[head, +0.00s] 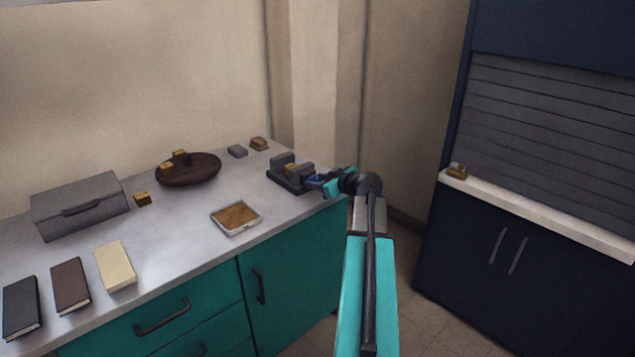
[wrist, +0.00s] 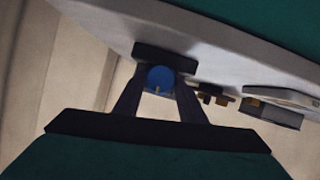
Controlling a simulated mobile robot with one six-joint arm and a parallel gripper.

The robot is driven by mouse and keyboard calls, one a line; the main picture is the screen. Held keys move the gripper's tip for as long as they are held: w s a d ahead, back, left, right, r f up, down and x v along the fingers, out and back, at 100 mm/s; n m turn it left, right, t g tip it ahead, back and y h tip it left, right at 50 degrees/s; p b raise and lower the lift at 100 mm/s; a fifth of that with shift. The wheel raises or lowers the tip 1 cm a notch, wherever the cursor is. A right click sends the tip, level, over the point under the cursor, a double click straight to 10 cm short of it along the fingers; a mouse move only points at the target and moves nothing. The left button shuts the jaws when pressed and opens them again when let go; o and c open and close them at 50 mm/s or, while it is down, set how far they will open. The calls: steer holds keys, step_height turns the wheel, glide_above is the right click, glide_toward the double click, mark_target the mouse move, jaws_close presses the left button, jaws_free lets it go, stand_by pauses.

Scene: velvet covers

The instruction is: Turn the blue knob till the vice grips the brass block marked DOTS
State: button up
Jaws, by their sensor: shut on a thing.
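The grey vice (head: 287,179) stands near the right end of the counter. A brass block (head: 294,168) sits between its jaws; its marking is too small to read, and I cannot tell whether both jaws touch it. The blue knob (head: 314,182) is on the vice's right side. In the wrist view the round blue knob (wrist: 160,78), with a pale mark on its face, lies between my fingers. My gripper (head: 322,181) is shut on the knob; it also shows in the wrist view (wrist: 159,84).
A dark round tray (head: 202,178) holds brass blocks (head: 180,155); another block (head: 142,198) lies left of it. A shallow brown-filled tray (head: 236,217), a grey box (head: 80,207) and several books (head: 115,266) occupy the counter. A shuttered cabinet ledge (head: 545,217) stands right.

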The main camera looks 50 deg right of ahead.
steer(key=shift+m, duration=0.3)
steer(key=shift+d+m+y+b, duration=0.25)
steer(key=shift+m+y+b, duration=0.3)
steer(key=shift+m+y, duration=0.25)
steer(key=m, duration=0.1)
steer(key=m+y, duration=0.2)
steer(key=shift+d+f+t+b, duration=0.1)
steer(key=shift+d+t+b, duration=0.15)
steer(key=shift+t+b, duration=0.1)
steer(key=m+y, duration=0.1)
steer(key=m, duration=0.1)
steer(key=shift+d+f+m+t+y, duration=0.1)
steer(key=shift+m+t+y, duration=0.15)
steer(key=shift+m+y, duration=0.05)
steer(key=m+t+y, duration=0.1)
steer(key=m, duration=0.2)
steer(key=shift+f, duration=0.15)
steer(key=shift+s+m, duration=0.1)
steer(key=shift+m, duration=0.2)
steer(key=o, duration=1.1)
steer(key=shift+c, duration=0.2)
